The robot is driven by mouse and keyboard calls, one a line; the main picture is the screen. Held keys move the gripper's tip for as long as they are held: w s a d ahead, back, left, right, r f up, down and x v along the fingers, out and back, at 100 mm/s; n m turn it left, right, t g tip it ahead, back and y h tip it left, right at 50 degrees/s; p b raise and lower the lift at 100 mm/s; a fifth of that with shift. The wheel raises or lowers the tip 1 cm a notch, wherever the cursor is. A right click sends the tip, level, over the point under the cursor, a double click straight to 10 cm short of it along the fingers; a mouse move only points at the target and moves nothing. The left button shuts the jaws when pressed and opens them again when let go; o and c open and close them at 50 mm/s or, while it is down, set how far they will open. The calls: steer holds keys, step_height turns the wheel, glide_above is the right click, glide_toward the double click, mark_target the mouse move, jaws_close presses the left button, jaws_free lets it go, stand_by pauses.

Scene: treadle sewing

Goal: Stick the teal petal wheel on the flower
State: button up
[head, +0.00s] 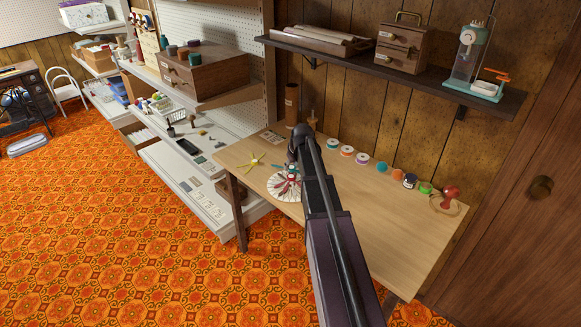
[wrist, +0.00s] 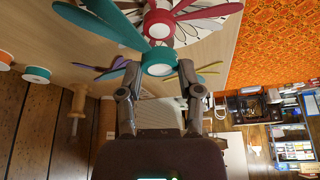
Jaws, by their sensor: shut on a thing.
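In the wrist view, my gripper (wrist: 157,88) is shut on the teal petal wheel (wrist: 159,62) near its round hub with the pale centre. Long teal petals spread out to both sides. Just beyond it is a red petal wheel (wrist: 159,27) with a pale centre, over a white pleated disc (wrist: 198,32), which looks like the flower. In the head view, the white disc (head: 285,196) lies on the table with red petals on top, and my gripper (head: 293,163) is just above it. Whether the teal wheel touches the red one cannot be told.
A yellow petal wheel (head: 252,161) lies on the table to the left of the flower. Several thread spools (head: 347,150) line the wall side, with a red-knobbed stamp (head: 451,193) at the right. The wooden table (head: 395,235) is clear in front. Shelving stands to the left.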

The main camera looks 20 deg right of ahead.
steer(key=shift+f+b, duration=0.75)
steer(key=shift+f, duration=0.3)
steer(key=shift+f+b, duration=0.6)
stand_by(1.2)
steer(key=shift+w, duration=0.1)
steer(key=o, duration=0.9)
